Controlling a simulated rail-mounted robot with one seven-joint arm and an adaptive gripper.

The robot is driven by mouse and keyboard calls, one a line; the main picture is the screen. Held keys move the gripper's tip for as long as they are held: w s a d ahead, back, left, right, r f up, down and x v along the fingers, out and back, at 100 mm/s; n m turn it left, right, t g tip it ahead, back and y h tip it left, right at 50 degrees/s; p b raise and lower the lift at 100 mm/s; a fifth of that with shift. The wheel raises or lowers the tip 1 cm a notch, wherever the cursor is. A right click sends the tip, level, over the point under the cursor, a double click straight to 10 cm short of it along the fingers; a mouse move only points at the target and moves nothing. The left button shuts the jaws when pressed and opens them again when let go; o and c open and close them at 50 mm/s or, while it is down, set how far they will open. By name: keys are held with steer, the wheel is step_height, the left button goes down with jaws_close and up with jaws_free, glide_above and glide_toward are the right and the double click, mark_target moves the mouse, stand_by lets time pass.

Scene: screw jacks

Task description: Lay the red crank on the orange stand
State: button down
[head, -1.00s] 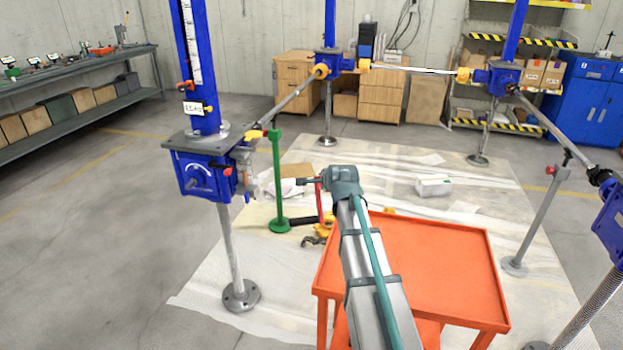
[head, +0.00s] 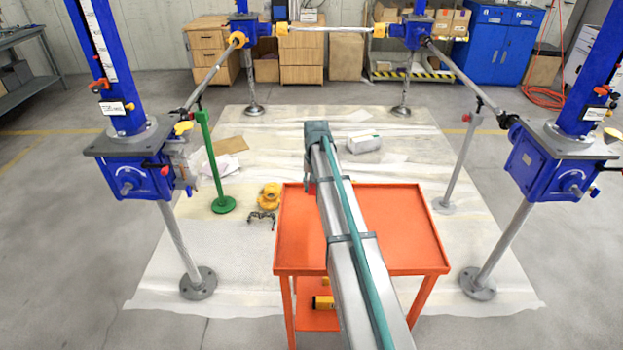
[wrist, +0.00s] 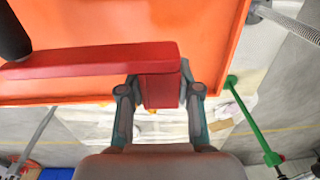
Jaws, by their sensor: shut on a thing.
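My gripper (wrist: 160,95) is shut on the red crank (wrist: 90,62) in the wrist view, its fingers on both sides of the crank's hub end. The crank's flat red arm reaches left to a black handle (wrist: 12,35). The orange stand (wrist: 110,20) lies behind and below the crank in that view. In the head view the stand (head: 405,235) is an orange table with a raised rim, and my arm reaches across it. There my gripper and most of the crank are hidden behind my arm. The gap between crank and stand cannot be told.
Blue screw jacks (head: 130,170) on grey posts stand around the pale floor sheet. A green post (head: 213,165) is left of the stand. A yellow part (head: 270,196) and a dark metal piece (head: 262,218) lie on the floor beside it. The stand's visible top is bare.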

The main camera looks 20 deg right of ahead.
mark_target(313, 208)
steer(key=shift+f, duration=0.2)
steer(key=shift+f+b, duration=2.45)
steer(key=shift+f, duration=1.25)
steer(key=shift+f, duration=0.15)
steer(key=shift+s+a+f+b, duration=0.1)
steer(key=shift+s+f+b, duration=0.15)
steer(key=shift+f, duration=0.2)
steer(key=shift+s+f+b, duration=0.2)
steer(key=shift+f, duration=0.25)
steer(key=c, duration=1)
jaws_free()
steer(key=shift+f, duration=0.1)
steer(key=shift+o, duration=1.4)
steer(key=shift+w+f, duration=0.25)
steer(key=shift+w, duration=0.05)
steer(key=shift+r, duration=0.25)
steer(key=shift+w+r, duration=0.1)
steer(key=shift+w, duration=0.05)
